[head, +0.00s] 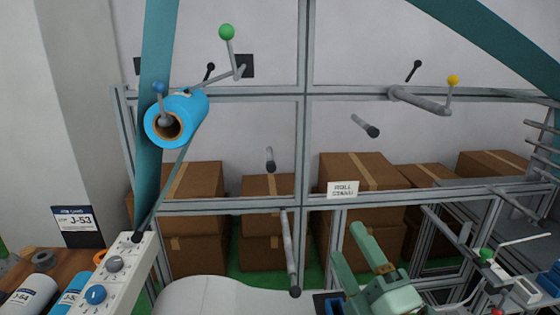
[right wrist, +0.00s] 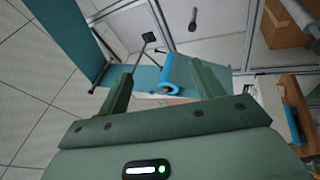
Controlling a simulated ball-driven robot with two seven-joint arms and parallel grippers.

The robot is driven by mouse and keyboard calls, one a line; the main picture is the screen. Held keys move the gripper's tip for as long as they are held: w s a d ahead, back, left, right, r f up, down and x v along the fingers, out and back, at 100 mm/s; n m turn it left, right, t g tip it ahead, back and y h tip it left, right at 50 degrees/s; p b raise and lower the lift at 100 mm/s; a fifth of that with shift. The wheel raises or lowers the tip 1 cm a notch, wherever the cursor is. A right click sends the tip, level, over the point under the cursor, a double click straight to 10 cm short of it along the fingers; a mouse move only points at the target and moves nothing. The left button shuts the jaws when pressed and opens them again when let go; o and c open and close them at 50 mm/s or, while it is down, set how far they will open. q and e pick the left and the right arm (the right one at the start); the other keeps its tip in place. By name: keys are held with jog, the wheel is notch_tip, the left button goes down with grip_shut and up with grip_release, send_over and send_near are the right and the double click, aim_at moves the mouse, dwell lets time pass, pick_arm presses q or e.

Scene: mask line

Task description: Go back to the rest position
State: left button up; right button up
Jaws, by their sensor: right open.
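My right gripper (head: 352,244) shows at the lower middle of the head view, green, with its two fingers apart and nothing between them. In the right wrist view the gripper (right wrist: 165,82) also shows its fingers spread wide, with an empty gap. A blue roll (head: 185,115) with a brown core sits on a bar at the left of the metal frame, well away from the gripper. In the right wrist view the blue roll (right wrist: 170,72) appears beyond the gap, not touched. My left gripper is not in view.
A metal frame (head: 303,130) with bare bars stands ahead, marked by a roll stand sign (head: 343,189). Cardboard boxes (head: 355,172) stand behind it. A control panel (head: 110,272) with knobs and a table with rolls (head: 30,296) are at lower left. Teal bands (head: 157,70) cross the view.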

jog(key=s+d+f+m+g+h, duration=0.2)
jog(key=d+f+m+g+h, duration=0.3)
jog(key=f, duration=0.3)
jog(key=s+d+f+m+g+h, duration=0.25)
jog(key=d+f+m+h, duration=0.25)
jog(key=d+f, duration=0.35)
jog(key=s+d+f+m+g+h, duration=0.1)
jog(key=s+d+f+m+g, duration=0.15)
jog(key=s+f, duration=0.3)
jog(key=s+d+f+m+g+h, duration=0.1)
jog(key=s+d+f+g, duration=0.25)
jog(key=s, duration=0.35)
jog(key=s+a+f+g+y, duration=0.2)
jog(key=a+f, duration=0.1)
jog(key=f, duration=1)
jog(key=s+a+f+g+y, duration=0.1)
jog(key=s+a+f+g, duration=0.15)
jog(key=f, duration=1.15)
jog(key=s+f+m+g+y, duration=0.1)
jog(key=s+f, duration=0.6)
jog(key=s, duration=0.3)
jog(key=s+f+m+g, duration=0.1)
jog(key=s+f+m, duration=0.1)
jog(key=s+f, duration=0.6)
jog(key=shift+s+f+y, duration=0.2)
jog(key=shift+s+y, duration=0.2)
jog(key=shift+s, duration=0.55)
jog(key=shift+d+m, duration=0.1)
jog(key=shift+m, duration=0.15)
